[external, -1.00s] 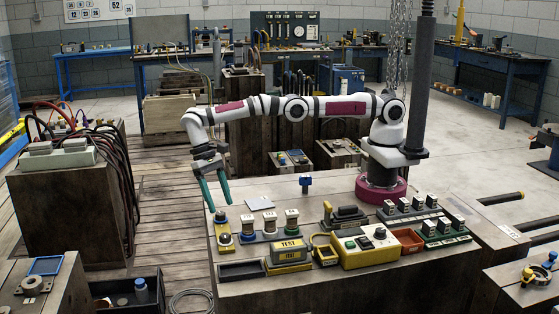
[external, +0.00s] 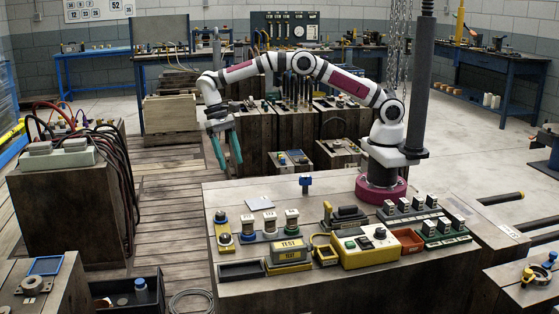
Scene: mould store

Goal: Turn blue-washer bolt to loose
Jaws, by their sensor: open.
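My gripper (external: 228,165) has two teal fingers, apart and empty. It hangs in the air beyond the back left corner of the wooden bench block (external: 330,190) in the picture, above and clear of the small fixtures. A short upright piece with a pale top and a blue ring (external: 270,229) stands in the row near the bench's left end, between a similar piece (external: 248,231) and a green-ringed one (external: 291,220). This may be the blue-washer bolt. At this size I cannot read its labels or how it is turned.
A yellow-based fixture (external: 225,240) stands left of the row. A yellow TEST block (external: 288,252), a yellow control box (external: 366,250) and a dark tray (external: 242,270) lie in front. A blue T-shaped piece (external: 306,183) stands behind. A dark vertical post (external: 421,80) rises beside my base.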

